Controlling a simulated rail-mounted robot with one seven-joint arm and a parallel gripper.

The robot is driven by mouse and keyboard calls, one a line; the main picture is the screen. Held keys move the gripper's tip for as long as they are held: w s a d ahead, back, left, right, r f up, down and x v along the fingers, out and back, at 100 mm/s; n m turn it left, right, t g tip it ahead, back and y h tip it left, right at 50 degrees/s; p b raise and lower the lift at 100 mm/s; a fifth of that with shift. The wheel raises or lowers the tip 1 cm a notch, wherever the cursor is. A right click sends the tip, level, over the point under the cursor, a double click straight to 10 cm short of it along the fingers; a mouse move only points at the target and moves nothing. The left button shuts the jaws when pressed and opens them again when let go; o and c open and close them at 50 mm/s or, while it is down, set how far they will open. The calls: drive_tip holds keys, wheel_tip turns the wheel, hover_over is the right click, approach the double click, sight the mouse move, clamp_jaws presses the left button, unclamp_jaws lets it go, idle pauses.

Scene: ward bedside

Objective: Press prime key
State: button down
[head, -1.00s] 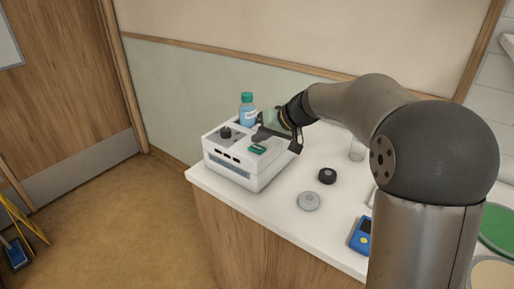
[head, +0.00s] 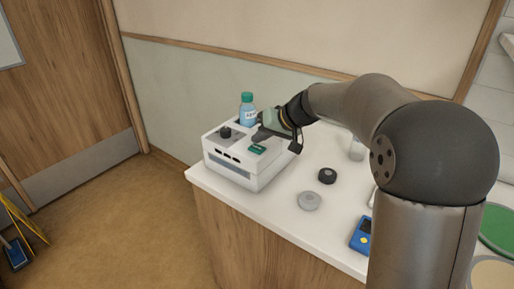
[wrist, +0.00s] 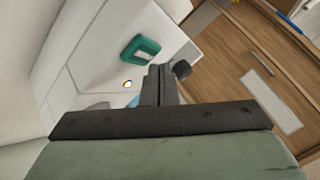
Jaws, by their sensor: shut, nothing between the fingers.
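A white box-shaped device (head: 232,172) stands at the left corner of the counter. On its top are a green key (head: 257,150), a black knob (head: 225,132) and, behind, a blue bottle with a green cap (head: 247,109). My gripper (head: 258,137) is shut and empty over the device's top, just behind the green key. In the wrist view the shut fingers (wrist: 160,84) point at the device's top. The green key (wrist: 140,50) with a pale centre lies to their upper left, and a small lit spot (wrist: 127,84) is beside them. I cannot tell whether the fingertips touch the surface.
On the white counter (head: 285,205) lie a black round knob (head: 327,175), a grey round disc (head: 309,201) and a blue meter (head: 361,236). A clear cup (head: 357,150) stands partly behind my arm. Green and beige round shapes are at the right edge.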

sight(260, 149)
drive_tip(key=shift+f, duration=0.15)
drive_tip(key=shift+f+b, duration=0.3)
drive_tip(key=shift+b, duration=0.3)
drive_tip(key=shift+f+b, duration=0.35)
drive_tip(key=shift+b, duration=0.15)
idle(0.3)
drive_tip(key=shift+r, duration=0.1)
drive_tip(key=shift+r+p, duration=0.4)
drive_tip(key=shift+r, duration=0.3)
drive_tip(key=shift+r, duration=0.1)
drive_tip(key=shift+r+p, duration=1.45)
drive_tip(key=shift+r, duration=1)
